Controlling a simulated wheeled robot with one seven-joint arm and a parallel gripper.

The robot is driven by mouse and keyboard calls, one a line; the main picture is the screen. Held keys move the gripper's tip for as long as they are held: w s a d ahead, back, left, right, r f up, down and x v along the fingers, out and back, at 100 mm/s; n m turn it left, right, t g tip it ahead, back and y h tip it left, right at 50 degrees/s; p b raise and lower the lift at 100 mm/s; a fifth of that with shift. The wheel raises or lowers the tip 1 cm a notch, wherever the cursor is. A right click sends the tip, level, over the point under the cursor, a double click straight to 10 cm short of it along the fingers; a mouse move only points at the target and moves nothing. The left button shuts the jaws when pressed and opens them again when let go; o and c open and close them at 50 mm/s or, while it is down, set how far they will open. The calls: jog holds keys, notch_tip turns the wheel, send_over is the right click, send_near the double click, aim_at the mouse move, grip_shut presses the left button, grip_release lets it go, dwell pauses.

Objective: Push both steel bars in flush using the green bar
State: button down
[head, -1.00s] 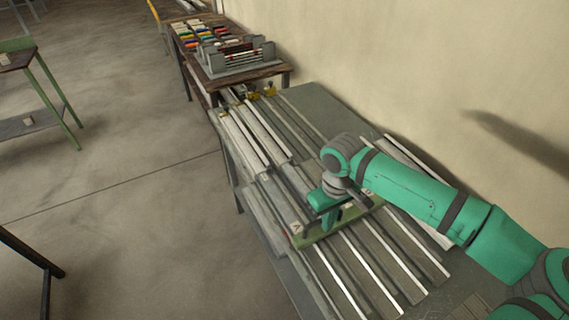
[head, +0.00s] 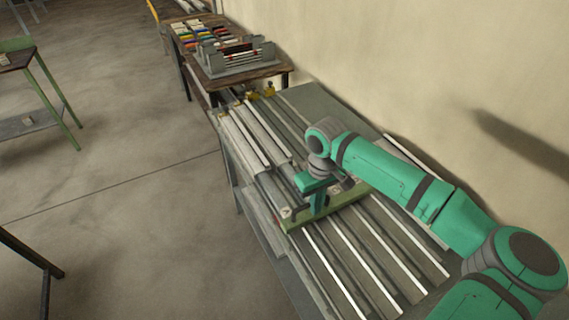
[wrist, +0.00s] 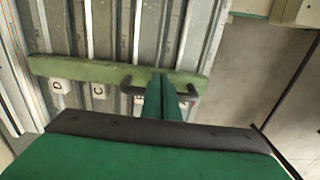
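The green bar (head: 349,197) lies crosswise over the metal profiles on the bench. In the wrist view the green bar (wrist: 75,68) spans several channels, with small white lettered tags along its lower edge. My gripper (head: 316,208) is at the bar's left half in the head view. In the wrist view my gripper (wrist: 166,88) appears shut on it at a dark bracket; the fingertips are partly hidden. Pale steel bars (head: 352,254) run lengthwise beneath the green bar. I cannot tell which two are the task's, or whether the green bar touches their ends.
The bench (head: 313,99) stands along the wall. Beyond it is a brown table (head: 258,73) with a grey rack and coloured pieces. Small yellow parts (head: 269,90) sit at the bench's far end. The floor at left is clear around a green-legged table (head: 55,105).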

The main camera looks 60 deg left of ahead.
jog(key=shift+w+a, duration=0.15)
jog(key=shift+a, duration=1.25)
jog(key=a, duration=1.2)
jog(key=shift+w+a, duration=0.25)
jog(key=shift+a, duration=0.05)
jog(key=shift+w+a, duration=0.35)
jog(key=shift+a, duration=0.1)
dwell(0.4)
jog(key=shift+a, duration=0.1)
